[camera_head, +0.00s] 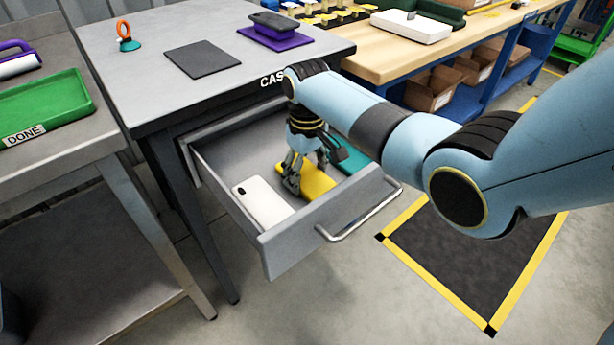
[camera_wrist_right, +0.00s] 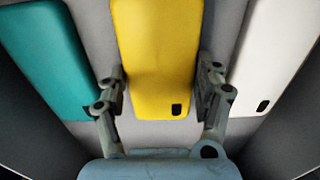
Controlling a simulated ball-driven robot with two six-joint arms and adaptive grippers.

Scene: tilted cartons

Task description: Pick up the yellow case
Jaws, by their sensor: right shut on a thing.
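The yellow case (camera_head: 316,183) lies in the open drawer, between a white case (camera_head: 262,202) and a teal case (camera_head: 350,157). My right gripper (camera_head: 291,184) reaches down into the drawer over the yellow case. In the right wrist view the yellow case (camera_wrist_right: 157,55) runs between the two fingers of the gripper (camera_wrist_right: 162,92), which are shut on its long sides. The teal case (camera_wrist_right: 42,60) is left of it and the white case (camera_wrist_right: 277,60) right of it there. My left gripper is not in view.
The drawer (camera_head: 283,245) has a front wall with a bar handle (camera_head: 360,217). The table top (camera_head: 130,75) above it holds a dark mat (camera_head: 202,59) and a purple stand (camera_head: 275,38). A green tray (camera_head: 45,108) marked DONE sits on the left bench.

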